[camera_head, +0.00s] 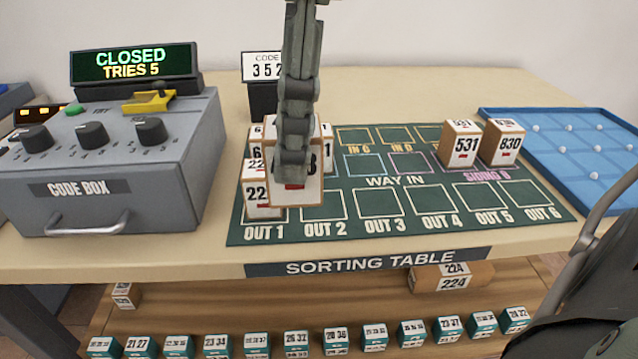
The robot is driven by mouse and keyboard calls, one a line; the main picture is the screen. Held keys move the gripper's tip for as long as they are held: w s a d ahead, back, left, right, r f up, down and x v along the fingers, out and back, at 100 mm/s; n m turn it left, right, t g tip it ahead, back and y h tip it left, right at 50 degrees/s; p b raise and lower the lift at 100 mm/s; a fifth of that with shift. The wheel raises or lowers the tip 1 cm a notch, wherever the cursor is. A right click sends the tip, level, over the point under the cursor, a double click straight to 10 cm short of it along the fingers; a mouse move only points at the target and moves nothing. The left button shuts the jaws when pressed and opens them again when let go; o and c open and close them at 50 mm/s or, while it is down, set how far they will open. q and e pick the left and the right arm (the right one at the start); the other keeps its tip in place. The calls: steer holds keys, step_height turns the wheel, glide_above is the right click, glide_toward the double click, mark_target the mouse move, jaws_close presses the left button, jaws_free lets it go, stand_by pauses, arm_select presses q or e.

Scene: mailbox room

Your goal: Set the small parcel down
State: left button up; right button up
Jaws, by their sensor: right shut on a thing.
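My right gripper (293,160) comes down from the top of the view. It is shut on a small parcel (309,192) with a white front and light brown edges; the gripper hides most of its label. The parcel is over the left part of the green sorting mat (400,236), around OUT 1 and OUT 2. It overlaps a parcel marked 22 (256,196) at OUT 1 and others behind it. I cannot tell whether it touches them or the mat. My left gripper is not in view.
Parcels 531 (461,144) and 830 (502,144) stand at the mat's back right, beside a blue tray (565,122). OUT 3 to OUT 6 are empty. A grey code box (110,190) stands left. A code sign (262,68) stands behind. Several small boxes line the lower shelf.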

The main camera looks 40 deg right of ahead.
steer(key=w+d+f, duration=0.2)
steer(key=f, duration=0.1)
steer(key=w+d+f, duration=0.2)
steer(key=d+f, duration=0.1)
steer(key=w+d+f, duration=0.2)
steer(key=d+f, duration=0.1)
steer(key=f, duration=0.1)
steer(key=shift+w+p, duration=0.25)
steer(key=shift+p, duration=0.15)
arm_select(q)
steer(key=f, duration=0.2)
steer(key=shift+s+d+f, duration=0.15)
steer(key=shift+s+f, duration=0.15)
arm_select(e)
steer(key=shift+a, duration=0.1)
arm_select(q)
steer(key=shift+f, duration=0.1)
arm_select(e)
steer(key=shift+f, duration=0.15)
